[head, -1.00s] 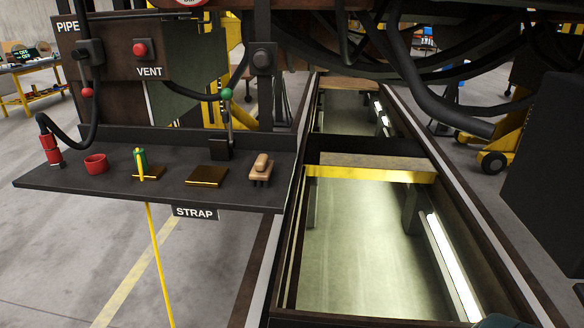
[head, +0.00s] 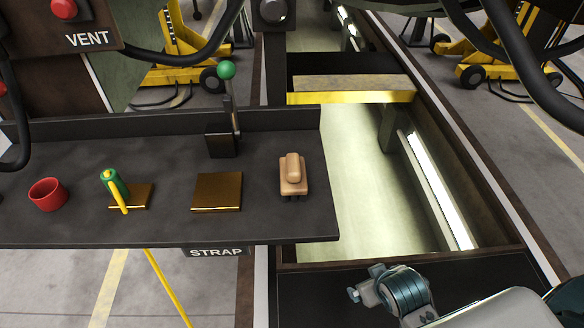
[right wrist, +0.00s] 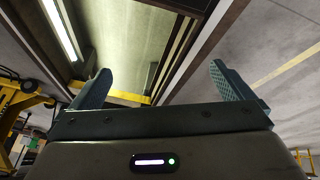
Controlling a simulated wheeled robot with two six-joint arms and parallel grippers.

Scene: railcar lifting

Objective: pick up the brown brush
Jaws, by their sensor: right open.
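The brown brush (head: 293,174), a light tan block with a raised rounded grip and dark bristles beneath, stands near the right end of the dark shelf (head: 268,222) in the head view. My right arm comes in at the lower right of the head view, below and to the right of the brush and apart from it. In the right wrist view my right gripper (right wrist: 160,77) is open with nothing between its fingers. The brush does not show in that view. My left gripper is not in view.
A brass plate (head: 217,192), a green and yellow strap item (head: 115,185) and a red cup (head: 48,194) sit left of the brush. A green-knobbed lever (head: 227,72) rises behind. A lit pit (head: 365,190) lies right of the shelf.

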